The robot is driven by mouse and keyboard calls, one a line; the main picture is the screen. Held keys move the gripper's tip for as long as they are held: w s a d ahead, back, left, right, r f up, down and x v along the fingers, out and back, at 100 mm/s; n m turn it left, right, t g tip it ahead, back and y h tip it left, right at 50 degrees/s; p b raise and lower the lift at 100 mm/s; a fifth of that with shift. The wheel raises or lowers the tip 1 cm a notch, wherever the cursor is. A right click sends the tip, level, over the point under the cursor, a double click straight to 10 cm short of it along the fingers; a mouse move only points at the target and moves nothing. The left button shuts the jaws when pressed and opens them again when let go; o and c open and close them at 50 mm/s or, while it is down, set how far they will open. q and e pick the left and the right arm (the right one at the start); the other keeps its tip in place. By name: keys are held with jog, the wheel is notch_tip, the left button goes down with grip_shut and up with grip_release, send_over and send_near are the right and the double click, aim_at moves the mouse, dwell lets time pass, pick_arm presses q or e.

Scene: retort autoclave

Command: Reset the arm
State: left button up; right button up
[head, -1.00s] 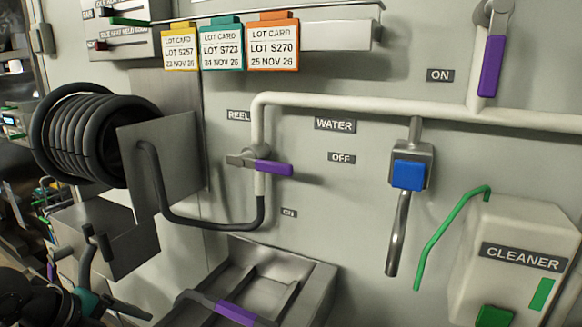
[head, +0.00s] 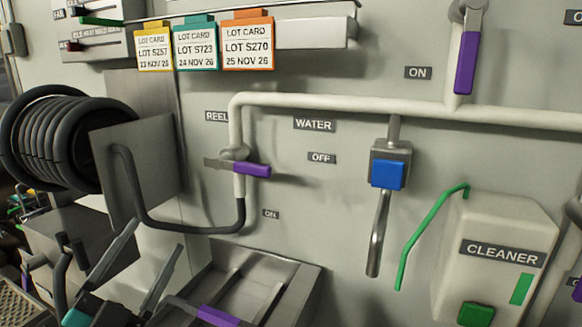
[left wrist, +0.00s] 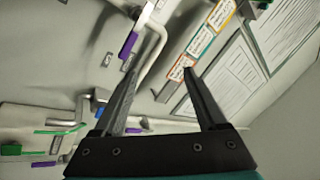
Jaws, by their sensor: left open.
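My left gripper (head: 157,236) is at the lower left of the head view, in front of the wall. Its two dark fingers point up and to the right, spread apart with nothing between them. In the left wrist view the open fingers (left wrist: 161,70) also have nothing held between them, with wall fittings and cards in the background. My right gripper is in neither view.
Behind the gripper are a hose reel (head: 50,140), its plate (head: 140,165) and a metal basin (head: 285,275). A purple valve lever (head: 250,169) points right. Further right are a blue-fronted spout (head: 387,175) and the cleaner dispenser (head: 500,225).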

pick_arm(q)
jog(key=s+a+f+n+g+y, duration=0.1)
jog(key=a+f+n+g+y, duration=0.2)
jog(key=f+n+g+y, duration=0.25)
jog(key=s+a+f+n+g+y, duration=0.2)
jog(key=a+f+n+y, duration=0.3)
jog(key=f, duration=0.4)
jog(key=s+d+f+g+h, duration=0.2)
jog(key=s+d+f+g, duration=0.4)
jog(key=s+f, duration=0.25)
jog(key=s+d+f+g+h, duration=0.3)
jog(key=s+d+f+g, duration=0.25)
jog(key=s+f, duration=0.3)
notch_tip(320, 180, down, 25)
jog(key=s+b, duration=0.2)
jog(key=b, duration=0.1)
jog(key=s+a+f+g+b, duration=0.1)
jog(key=s+a+f+g, duration=0.1)
jog(key=s+f, duration=1.3)
jog(key=shift+s+a+b, duration=0.15)
jog(key=shift+a+b, duration=0.1)
jog(key=shift+b, duration=0.05)
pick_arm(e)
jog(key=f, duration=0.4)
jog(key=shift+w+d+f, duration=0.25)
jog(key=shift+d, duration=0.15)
pick_arm(q)
jog(key=shift+y, duration=0.25)
